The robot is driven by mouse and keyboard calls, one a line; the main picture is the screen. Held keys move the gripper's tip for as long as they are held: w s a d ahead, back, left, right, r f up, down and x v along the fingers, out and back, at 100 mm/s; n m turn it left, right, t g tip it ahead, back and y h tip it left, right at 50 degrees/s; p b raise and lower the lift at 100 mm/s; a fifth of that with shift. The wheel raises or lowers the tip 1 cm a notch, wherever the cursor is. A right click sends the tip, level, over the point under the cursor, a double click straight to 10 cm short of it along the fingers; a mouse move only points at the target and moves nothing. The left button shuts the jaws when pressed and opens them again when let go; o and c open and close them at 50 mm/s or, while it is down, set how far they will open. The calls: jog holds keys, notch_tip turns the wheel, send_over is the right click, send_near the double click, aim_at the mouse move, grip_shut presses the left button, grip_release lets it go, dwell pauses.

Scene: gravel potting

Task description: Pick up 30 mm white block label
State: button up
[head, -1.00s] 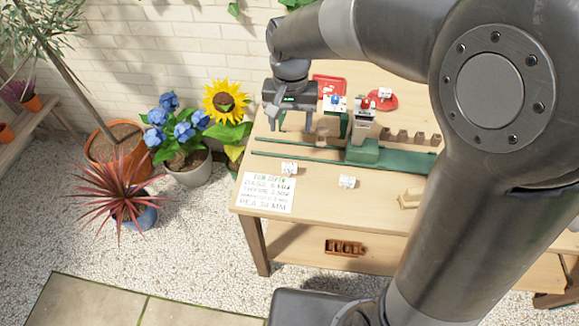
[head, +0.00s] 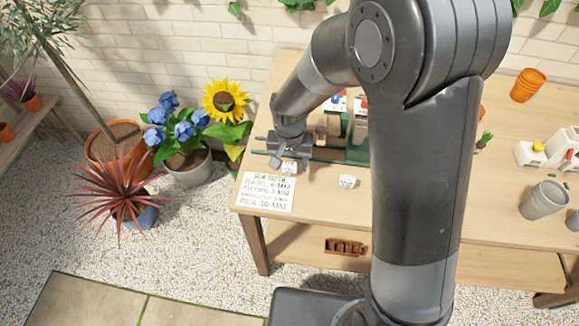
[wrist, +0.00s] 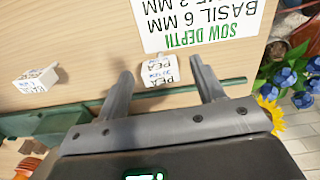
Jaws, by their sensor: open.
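The white block label (wrist: 158,72) stands on the wooden table, its face reading PEA and what looks like 30 MM, upside down in the wrist view. In the head view this small white block (head: 289,168) is at the table's front left, just behind the card. My gripper (wrist: 165,70) is open, with one finger on each side of the block and gaps between. In the head view my gripper (head: 286,160) is low over the table at the block. A second white block (head: 347,181) stands to the right; it also shows in the wrist view (wrist: 36,80), its writing unclear.
A white sow-depth card (head: 266,192) lies at the front left corner. A green rail (wrist: 65,114) runs behind the blocks. My arm hides the middle of the table. A grey pot (head: 543,201) and an orange pot (head: 527,86) stand at the right.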

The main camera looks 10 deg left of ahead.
aim_at(289, 164)
jog(key=shift+f, duration=1.55)
jog(key=c, duration=1.1)
jog(key=shift+o, duration=0.2)
jog(key=shift+r, duration=0.1)
